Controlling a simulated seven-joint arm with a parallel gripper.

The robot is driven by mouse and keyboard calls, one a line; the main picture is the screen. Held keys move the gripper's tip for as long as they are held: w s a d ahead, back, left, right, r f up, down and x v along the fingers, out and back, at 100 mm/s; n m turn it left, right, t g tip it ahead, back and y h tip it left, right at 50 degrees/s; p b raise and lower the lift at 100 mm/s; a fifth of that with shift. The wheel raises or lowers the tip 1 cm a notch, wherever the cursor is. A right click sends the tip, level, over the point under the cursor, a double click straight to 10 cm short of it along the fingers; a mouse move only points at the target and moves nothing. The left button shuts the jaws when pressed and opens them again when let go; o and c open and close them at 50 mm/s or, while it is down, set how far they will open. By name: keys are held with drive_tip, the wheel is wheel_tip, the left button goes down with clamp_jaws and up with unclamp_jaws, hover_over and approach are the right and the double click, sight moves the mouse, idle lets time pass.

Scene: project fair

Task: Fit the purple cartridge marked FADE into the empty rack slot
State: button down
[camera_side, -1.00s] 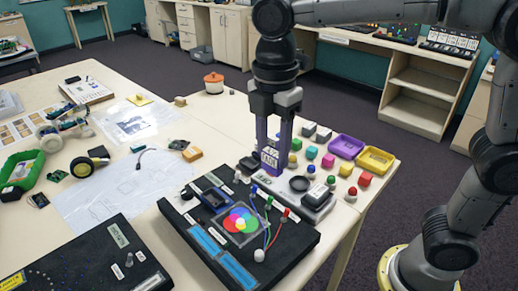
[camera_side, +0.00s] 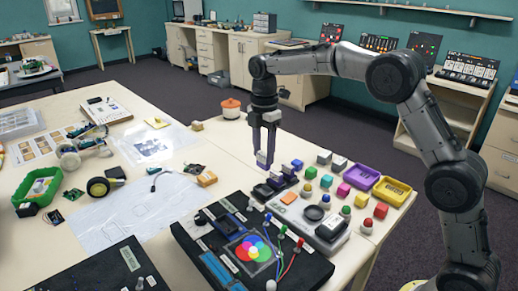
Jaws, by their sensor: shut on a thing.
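My gripper (camera_side: 265,150) points down, its long purple-grey fingers shut on a small cartridge (camera_side: 262,158). A pale label shows on the cartridge, but its writing is too small to read and most of its body is hidden by the fingers. The dark rack (camera_side: 262,191) sits on the table just below, behind the black console. Several small blue-purple cartridges (camera_side: 287,168) stand in it or beside it. The held cartridge looks to be above the rack's rear left part. I cannot tell whether it touches the rack, and the empty slot cannot be made out.
A black console (camera_side: 250,255) with a colour disc and wires lies in front. Coloured blocks and knobs, a purple tray (camera_side: 361,177) and a yellow tray (camera_side: 392,190) are at right.

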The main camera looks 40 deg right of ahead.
drive_tip(key=shift+f, duration=3.4)
drive_tip(key=shift+f, duration=0.9)
unclamp_jaws()
drive_tip(key=shift+r, duration=0.15)
drive_tip(key=shift+r, duration=3.4)
